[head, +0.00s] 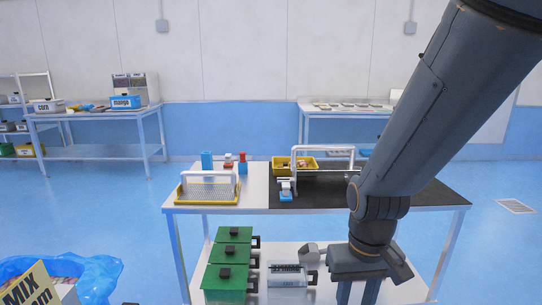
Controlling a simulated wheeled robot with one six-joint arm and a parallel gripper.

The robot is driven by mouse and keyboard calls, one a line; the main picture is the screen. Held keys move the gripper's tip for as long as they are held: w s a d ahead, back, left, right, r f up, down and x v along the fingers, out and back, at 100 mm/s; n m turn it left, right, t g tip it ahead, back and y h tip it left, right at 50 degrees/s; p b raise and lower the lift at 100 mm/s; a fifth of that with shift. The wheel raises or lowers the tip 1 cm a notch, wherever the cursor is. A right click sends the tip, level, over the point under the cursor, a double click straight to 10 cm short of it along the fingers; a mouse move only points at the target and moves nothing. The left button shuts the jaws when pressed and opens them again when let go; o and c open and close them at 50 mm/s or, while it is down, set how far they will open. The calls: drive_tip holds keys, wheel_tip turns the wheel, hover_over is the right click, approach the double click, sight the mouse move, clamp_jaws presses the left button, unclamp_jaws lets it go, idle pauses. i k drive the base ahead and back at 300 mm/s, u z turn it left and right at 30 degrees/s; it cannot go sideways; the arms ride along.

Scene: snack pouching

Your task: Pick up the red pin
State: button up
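A small red pin (242,156) stands upright in a blue block at the back left of the work table (256,196). It is small in the head view. My gripper (357,293) hangs at the lower right of the picture, in front of the table and well apart from the pin. Its two fingers point down with a gap between them, and nothing shows in the gap. The fingertips are cut off by the bottom edge.
Near the pin are a blue block (207,160) and a red-and-white piece (228,161). A yellow-edged rack (182,199) stands in front; a white frame (296,160) and yellow bin (280,160) stand right. Green boxes (226,277) sit on the lower shelf.

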sight(242, 155)
drive_tip(key=z, duration=0.4)
drive_tip(key=i, duration=1.15)
drive_tip(key=u, duration=1.2)
drive_tip(key=i, duration=0.9)
drive_tip(key=u, duration=0.2)
